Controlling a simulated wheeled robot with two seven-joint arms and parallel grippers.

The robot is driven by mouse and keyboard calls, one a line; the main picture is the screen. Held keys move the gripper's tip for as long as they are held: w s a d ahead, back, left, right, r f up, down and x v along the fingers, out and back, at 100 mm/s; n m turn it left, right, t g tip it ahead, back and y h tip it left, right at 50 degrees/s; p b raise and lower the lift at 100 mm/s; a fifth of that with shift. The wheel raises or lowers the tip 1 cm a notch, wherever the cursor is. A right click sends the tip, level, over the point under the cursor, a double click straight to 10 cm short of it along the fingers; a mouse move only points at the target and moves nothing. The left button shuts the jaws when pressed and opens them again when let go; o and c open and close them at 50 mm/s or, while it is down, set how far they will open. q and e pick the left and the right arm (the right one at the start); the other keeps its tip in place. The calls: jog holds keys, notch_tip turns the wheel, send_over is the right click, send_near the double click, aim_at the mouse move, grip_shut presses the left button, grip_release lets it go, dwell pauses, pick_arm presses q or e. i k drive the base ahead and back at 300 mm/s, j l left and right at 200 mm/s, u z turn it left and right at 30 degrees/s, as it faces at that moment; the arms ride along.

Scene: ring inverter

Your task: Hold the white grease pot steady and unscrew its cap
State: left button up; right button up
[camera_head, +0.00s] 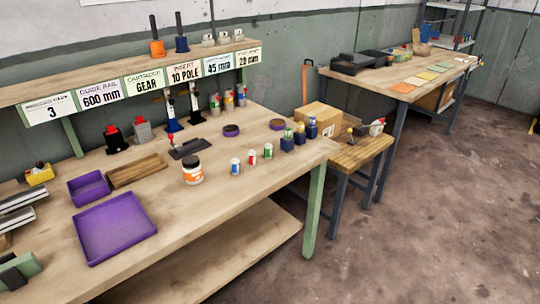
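The white grease pot (193,174) stands upright on the wooden workbench, right of the middle of its top. It has a dark cap (191,160) sitting on it and an orange patch on its label. Nothing touches the pot. Neither of my grippers shows in the head view, so their state cannot be seen.
A purple tray (114,228) and a smaller purple bin (89,188) lie left of the pot, near a wooden tray (137,170). Small cans (236,167) stand to its right. A dark plate (190,147) lies behind it. Bench surface in front is clear.

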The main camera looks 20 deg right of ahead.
aim_at(194, 177)
jog(key=l+u, duration=0.15)
jog(key=l, duration=0.5)
jog(key=l+u, duration=0.1)
jog(key=l, duration=0.55)
jog(key=k+l+u, duration=0.15)
jog(key=l, duration=0.45)
